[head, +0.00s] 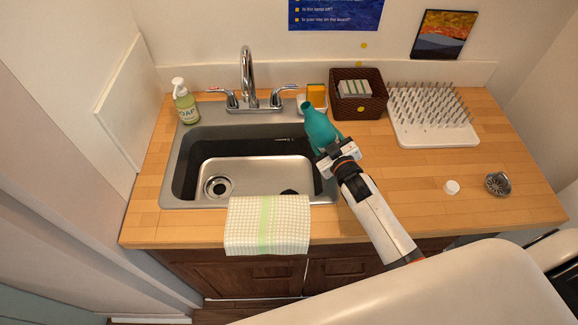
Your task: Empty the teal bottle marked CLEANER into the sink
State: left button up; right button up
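The teal bottle (319,128) is in my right gripper (334,154), by the right edge of the sink. It is tilted, with its open neck pointing up and to the left. The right gripper is shut around the bottle's lower part, and no CLEANER label shows from here. The steel sink (240,177) is to the left of the bottle, with a round drain (217,187) at its left. A small dark spot shows on the right of the basin floor; I cannot tell what it is. My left gripper is not in view.
A faucet (247,78) and a soap bottle (185,102) stand behind the sink. A towel (267,224) hangs over its front edge. A sponge (316,95), basket (359,94) and drying rack (433,116) are behind; a white cap (452,187) and strainer (497,183) lie right.

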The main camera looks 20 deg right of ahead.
jog(key=a+f+m+b, duration=0.1)
jog(key=m+b, duration=0.1)
jog(key=b, duration=0.1)
jog(key=shift+w+a+f+t, duration=0.1)
jog(key=shift+f+t, duration=0.3)
jog(key=shift+w+a+r+m+p, duration=0.15)
jog(key=shift+r+m+p, duration=0.2)
jog(key=shift+r, duration=0.15)
jog(key=shift+w+a+r+m+p, duration=0.15)
jog(key=shift+r+m+p, duration=0.15)
jog(key=shift+r, duration=0.2)
jog(key=shift+r+m+t+y, duration=0.35)
jog(key=shift+m+t+y, duration=0.05)
jog(key=shift+m, duration=0.15)
notch_tip(320, 180, up, 4)
jog(key=p, duration=0.4)
jog(key=shift+s, duration=0.1)
jog(key=shift+f, duration=0.15)
